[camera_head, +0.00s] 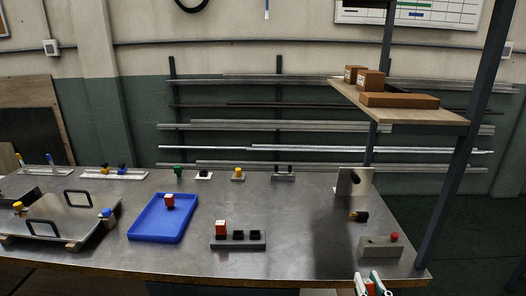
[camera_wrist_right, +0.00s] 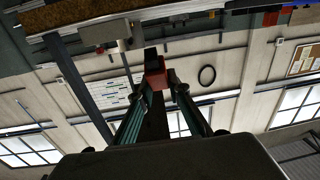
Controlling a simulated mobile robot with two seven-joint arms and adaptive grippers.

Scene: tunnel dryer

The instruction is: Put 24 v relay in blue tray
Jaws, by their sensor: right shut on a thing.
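The blue tray (camera_head: 143,230) lies on the metal bench left of centre, with a small red-topped dark block (camera_head: 169,201) in it. A grey socket base (camera_head: 238,246) to its right carries a red-and-white block (camera_head: 221,228) at its left end and two dark sockets. My right gripper (camera_head: 373,284) is at the bottom edge of the head view, in front of the bench edge, far right of the tray. In the wrist view it is shut on a red block (camera_wrist_right: 155,75) with a dark part behind. No label is readable. My left gripper is not in view.
A grey box with a red button (camera_head: 380,246) and an upright metal plate (camera_head: 350,182) stand on the right of the bench. A post and a shelf (camera_head: 400,112) with brown boxes rise there. A handled plate (camera_head: 60,222) lies left of the tray. The bench between socket base and grey box is clear.

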